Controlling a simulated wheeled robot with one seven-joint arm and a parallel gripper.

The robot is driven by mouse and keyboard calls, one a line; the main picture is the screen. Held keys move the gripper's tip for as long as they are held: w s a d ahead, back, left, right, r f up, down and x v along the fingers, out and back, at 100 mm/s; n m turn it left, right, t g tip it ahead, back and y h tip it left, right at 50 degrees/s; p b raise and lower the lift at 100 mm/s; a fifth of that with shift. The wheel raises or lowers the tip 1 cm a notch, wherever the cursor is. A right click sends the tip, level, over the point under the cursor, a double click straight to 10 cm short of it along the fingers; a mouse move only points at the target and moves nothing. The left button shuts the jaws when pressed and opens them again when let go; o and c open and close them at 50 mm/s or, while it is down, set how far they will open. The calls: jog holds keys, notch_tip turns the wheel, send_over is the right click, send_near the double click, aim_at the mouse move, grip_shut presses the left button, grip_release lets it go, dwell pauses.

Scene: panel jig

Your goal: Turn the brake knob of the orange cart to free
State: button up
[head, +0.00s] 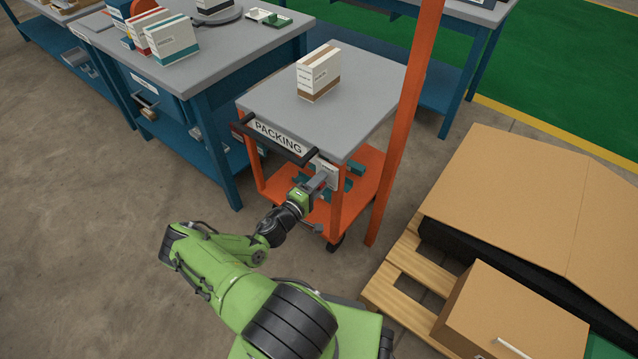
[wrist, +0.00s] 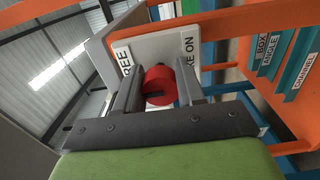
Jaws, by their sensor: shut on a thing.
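The orange cart (head: 352,213) has a grey top and a black push handle with a PACKING sign (head: 278,138). My gripper (head: 322,184) reaches to a pale plate (head: 326,170) below the cart's top. In the wrist view my gripper (wrist: 158,78) has one finger on each side of the red brake knob (wrist: 158,88) and is shut on it. The knob sits on the label plate (wrist: 141,46), with FREE at the left and a partly covered label ending in "KE ON" at the right. I cannot tell which label the knob points to.
A brown and white box (head: 319,73) stands on the cart's top. An orange post (head: 405,125) rises beside the cart. A blue workbench (head: 215,65) is at the left. A pallet (head: 405,275) with large cartons is at the right. Bare floor (head: 90,230) lies at the left.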

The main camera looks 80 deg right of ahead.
jog(key=o, duration=1)
jog(key=p+v, duration=0.3)
jog(key=v, duration=1.3)
